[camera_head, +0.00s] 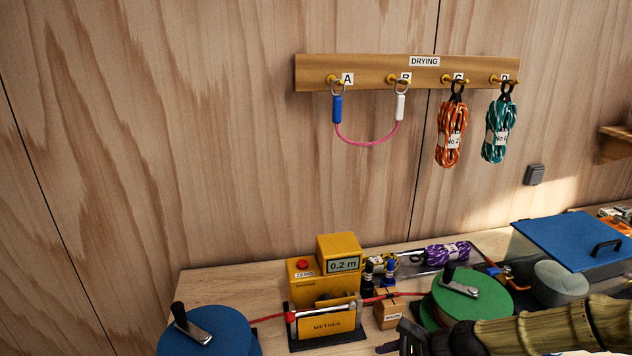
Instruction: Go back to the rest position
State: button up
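My arm (545,328) comes in from the lower right in the head view, low over the bench. My gripper (412,338) is the dark part at its left end, at the bottom edge in front of the green reel (466,300). Its fingers are partly cut off, so I cannot tell whether they are open or shut, and I see nothing held. On the DRYING rack (424,75), a pink cord (365,143) with blue and white ends hangs from hooks A and B. An orange rope bundle (451,135) hangs at C and a teal one (499,128) at D.
A yellow metre counter (338,262) reading 0.2 m stands on the bench (232,283), with a red line through it between the blue reel (208,333) and the green reel. A purple rope bundle (447,253) and a blue-lidded box (575,240) are behind and right.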

jog(key=s+n, duration=0.1)
jog(key=s+a+f+n+g+h, duration=0.1)
jog(key=s+n+g, duration=0.1)
jog(key=shift+a+f+n+h, duration=0.15)
jog(key=shift+f+n+h, duration=0.2)
jog(key=shift+n+h, duration=0.05)
jog(key=s+n, duration=0.1)
jog(key=s+n+h, duration=0.1)
jog(key=n, duration=0.1)
jog(key=s+n+g+h, duration=0.1)
jog(key=shift+d+r+n, duration=0.2)
jog(key=shift+r+n, duration=0.1)
jog(key=shift+n, duration=0.1)
jog(key=s+r+n+t+h+p, duration=0.1)
jog(key=s+r+n+h, duration=0.3)
jog(key=r+n, duration=0.6)
jog(key=shift+s+d+r+n+t, duration=0.3)
jog(key=shift+d+r+n, duration=0.1)
jog(key=shift+r, duration=0.15)
